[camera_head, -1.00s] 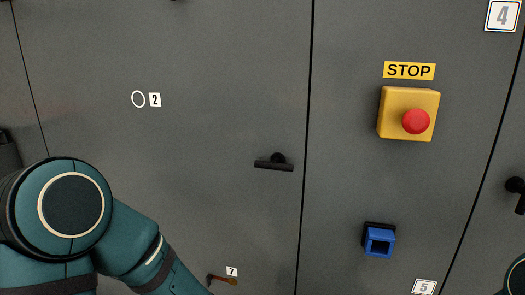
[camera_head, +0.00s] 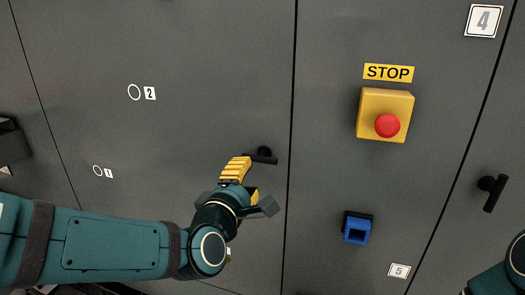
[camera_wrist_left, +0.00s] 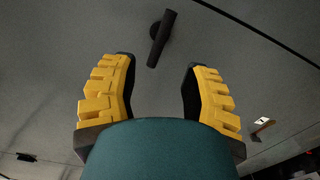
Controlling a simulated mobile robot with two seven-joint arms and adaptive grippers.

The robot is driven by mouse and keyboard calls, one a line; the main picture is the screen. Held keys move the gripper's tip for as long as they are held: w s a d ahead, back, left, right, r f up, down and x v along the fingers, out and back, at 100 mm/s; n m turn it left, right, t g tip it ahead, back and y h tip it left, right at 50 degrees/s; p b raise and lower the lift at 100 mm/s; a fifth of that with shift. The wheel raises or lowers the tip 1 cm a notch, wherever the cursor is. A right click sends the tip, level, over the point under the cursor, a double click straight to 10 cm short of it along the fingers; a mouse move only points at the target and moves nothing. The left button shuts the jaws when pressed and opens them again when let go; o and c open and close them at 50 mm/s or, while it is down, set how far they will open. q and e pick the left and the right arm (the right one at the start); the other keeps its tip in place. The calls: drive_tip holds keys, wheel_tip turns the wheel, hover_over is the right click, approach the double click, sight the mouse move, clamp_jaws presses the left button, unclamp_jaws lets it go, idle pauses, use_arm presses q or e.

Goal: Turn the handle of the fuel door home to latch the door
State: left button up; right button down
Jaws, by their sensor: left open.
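A black bar handle (camera_head: 262,157) sits on the grey door panel (camera_head: 190,50), left of the seam; its bar lies nearly level in the head view. No label naming the fuel door is readable. My left gripper (camera_head: 248,180) is just below and left of this handle, its yellow fingers apart and empty. In the left wrist view the handle (camera_wrist_left: 161,38) shows past the open fingertips (camera_wrist_left: 160,68), roughly centred between them; it does not appear gripped. My right gripper is out of view; part of my right arm shows at the lower right.
Right of the seam are a yellow box with a red stop button (camera_head: 387,125) and a blue square socket (camera_head: 357,229). Another black handle (camera_head: 492,192) is at far right. The panel above my left gripper is clear.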

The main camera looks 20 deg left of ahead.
sight(259, 161)
use_arm(q)
drive_tip(key=w, duration=1.1)
drive_tip(key=shift+w+d+p, duration=0.1)
drive_tip(key=shift+d+p, duration=0.1)
drive_tip(key=shift+p, duration=0.2)
clamp_jaws()
